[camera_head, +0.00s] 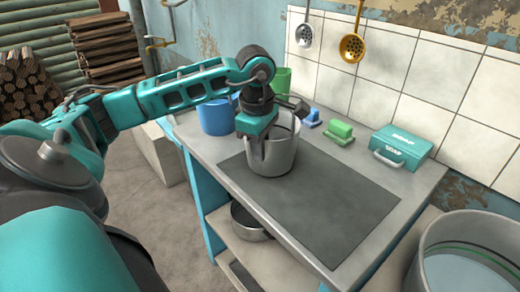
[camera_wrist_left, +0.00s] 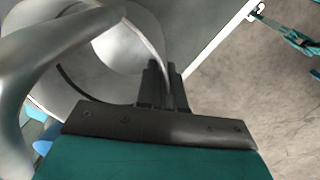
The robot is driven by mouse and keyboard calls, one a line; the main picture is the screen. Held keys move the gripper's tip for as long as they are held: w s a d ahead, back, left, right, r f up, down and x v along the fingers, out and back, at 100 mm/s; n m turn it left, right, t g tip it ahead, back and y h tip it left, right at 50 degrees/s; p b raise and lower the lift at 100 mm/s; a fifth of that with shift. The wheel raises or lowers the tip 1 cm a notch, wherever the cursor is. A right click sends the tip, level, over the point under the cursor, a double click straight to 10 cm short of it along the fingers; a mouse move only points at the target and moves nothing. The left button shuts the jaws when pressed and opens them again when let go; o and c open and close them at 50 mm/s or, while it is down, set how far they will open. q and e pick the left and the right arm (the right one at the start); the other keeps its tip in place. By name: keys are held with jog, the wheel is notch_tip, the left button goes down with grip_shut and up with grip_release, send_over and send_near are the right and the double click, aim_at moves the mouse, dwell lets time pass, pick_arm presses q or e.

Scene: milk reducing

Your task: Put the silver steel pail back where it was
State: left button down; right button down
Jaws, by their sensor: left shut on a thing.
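The silver steel pail (camera_head: 276,156) stands upright at the back left part of the dark mat (camera_head: 335,205) on the workbench. My left gripper (camera_head: 262,150) reaches down over the pail's near left rim and is shut on its wall. In the left wrist view the gripper fingers (camera_wrist_left: 163,92) pinch the pail's rim, and the pail's inside (camera_wrist_left: 115,50) shows to the left. My right gripper is not in view.
A blue pail (camera_head: 216,116) and a green pail (camera_head: 282,80) stand behind the silver one. Blue and green brushes (camera_head: 339,131) and a teal soap box (camera_head: 401,148) lie along the tiled wall. A large metal tub (camera_head: 470,235) is at front right. The mat's front right is clear.

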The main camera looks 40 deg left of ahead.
pick_arm(q)
jog(key=shift+f, duration=0.45)
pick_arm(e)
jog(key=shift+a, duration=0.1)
pick_arm(q)
jog(key=shift+f, duration=0.15)
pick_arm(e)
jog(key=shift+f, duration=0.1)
pick_arm(q)
jog(key=c, duration=1.3)
grip_release()
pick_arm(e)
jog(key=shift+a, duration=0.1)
pick_arm(q)
jog(key=shift+o, duration=0.2)
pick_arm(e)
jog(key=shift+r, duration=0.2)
